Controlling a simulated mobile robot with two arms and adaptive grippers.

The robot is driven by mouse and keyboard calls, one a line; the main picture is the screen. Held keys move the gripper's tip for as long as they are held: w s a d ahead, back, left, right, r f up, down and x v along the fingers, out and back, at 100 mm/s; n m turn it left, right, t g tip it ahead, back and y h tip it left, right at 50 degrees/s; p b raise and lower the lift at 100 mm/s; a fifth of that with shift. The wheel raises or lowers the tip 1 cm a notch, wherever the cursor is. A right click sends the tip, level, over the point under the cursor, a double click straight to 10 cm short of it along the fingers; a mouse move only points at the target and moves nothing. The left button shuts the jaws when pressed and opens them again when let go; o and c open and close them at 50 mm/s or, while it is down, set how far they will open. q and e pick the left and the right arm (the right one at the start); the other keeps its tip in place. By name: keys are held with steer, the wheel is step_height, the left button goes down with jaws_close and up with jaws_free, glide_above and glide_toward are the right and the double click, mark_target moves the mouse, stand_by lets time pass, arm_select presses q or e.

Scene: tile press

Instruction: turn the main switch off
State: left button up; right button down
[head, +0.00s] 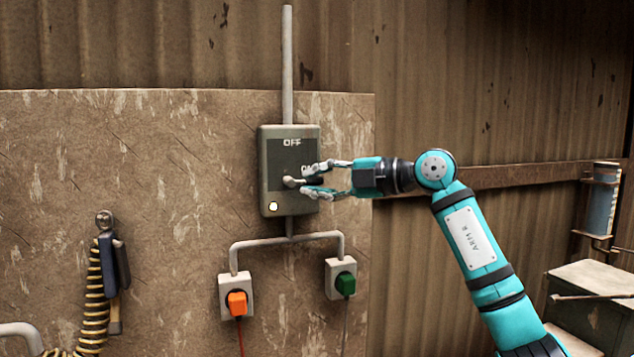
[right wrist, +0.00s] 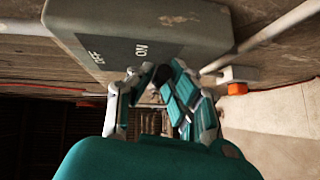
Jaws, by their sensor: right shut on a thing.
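The main switch is a dark grey-green box (head: 276,150) on the wall panel, marked OFF at the top and ON lower right. A small lamp (head: 273,206) glows at its lower left. The handle knob (head: 290,182) shows at the left of my right fingertips, near the ON mark; the rest of the handle is hidden by the fingers. My right gripper (head: 314,180) reaches in from the right and is shut on the switch handle. In the right wrist view the box (right wrist: 190,25) lies just beyond the fingers (right wrist: 152,90). My left gripper is not in view.
A coiled yellow hose (head: 92,300) hangs at left. A cabinet (head: 590,285) stands at lower right.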

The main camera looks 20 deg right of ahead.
steer(key=shift+r+p, duration=0.25)
steer(key=shift+p, duration=0.4)
steer(key=r+n+h+p, duration=0.1)
steer(key=p, duration=0.1)
steer(key=n+g+h+p, duration=0.1)
steer(key=p, duration=0.2)
steer(key=r+n+h+p, duration=0.1)
steer(key=h+p, duration=0.1)
steer(key=p, duration=0.1)
steer(key=shift+a+r+g, duration=0.3)
steer(key=shift+r, duration=0.05)
steer(key=shift+a+r+n+h+p, duration=0.3)
steer(key=shift+n+h+p, duration=0.1)
steer(key=shift+h+p, duration=0.3)
steer(key=shift+a+r+n+h+p, duration=0.15)
steer(key=shift+a+n+h+p, duration=0.1)
steer(key=shift+n+h+p, duration=0.35)
steer(key=shift+a+r+n+g+h, duration=0.15)
steer(key=shift+a+n+h, duration=0.1)
steer(key=shift+h, duration=0.35)
steer(key=shift+a+r+n+g+h, duration=0.15)
steer(key=shift+a+h, duration=0.1)
steer(key=shift+h, duration=0.35)
steer(key=shift+a+n+h, duration=0.5)
steer(key=shift+h, duration=0.5)
steer(key=shift+s+a+n+h+b, duration=0.1)
steer(key=shift+a+n+h+b, duration=0.5)
steer(key=shift+h, duration=0.7)
